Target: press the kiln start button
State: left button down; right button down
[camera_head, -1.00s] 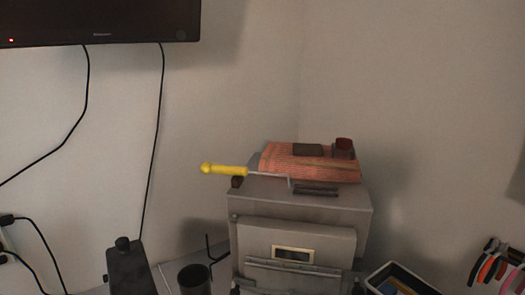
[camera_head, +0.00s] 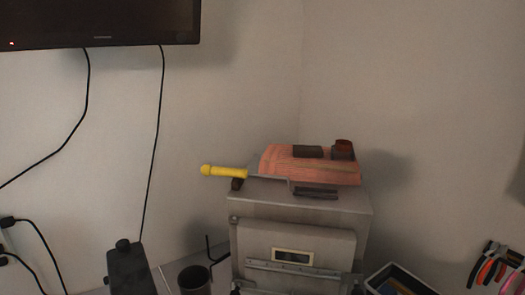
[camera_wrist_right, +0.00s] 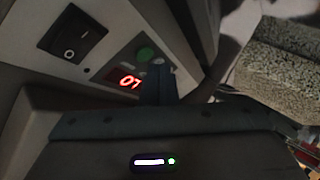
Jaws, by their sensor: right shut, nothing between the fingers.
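The kiln (camera_head: 295,215) is a grey metal box with a small framed window in its front, low in the middle of the head view. Its control panel shows in the right wrist view, with a round green button (camera_wrist_right: 145,54), a red lit display (camera_wrist_right: 130,81) and a black rocker switch (camera_wrist_right: 72,37). My right gripper (camera_wrist_right: 160,70) is shut and empty, its fingertips close beside the green button, below and right of it in the picture. I cannot tell whether they touch the panel. The green button is mostly uncovered. My left gripper is in neither view.
A rough speckled block (camera_wrist_right: 285,65) is right in the wrist view.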

jog(key=s+p, duration=0.1)
jog(key=s+r+p, duration=0.1)
jog(key=s, duration=0.1)
jog(key=s+a+r, duration=0.1)
jog(key=s, duration=0.1)
jog(key=shift+s+r+p, duration=0.15)
jog(key=shift+s+p, duration=0.05)
jog(key=shift+p, duration=0.2)
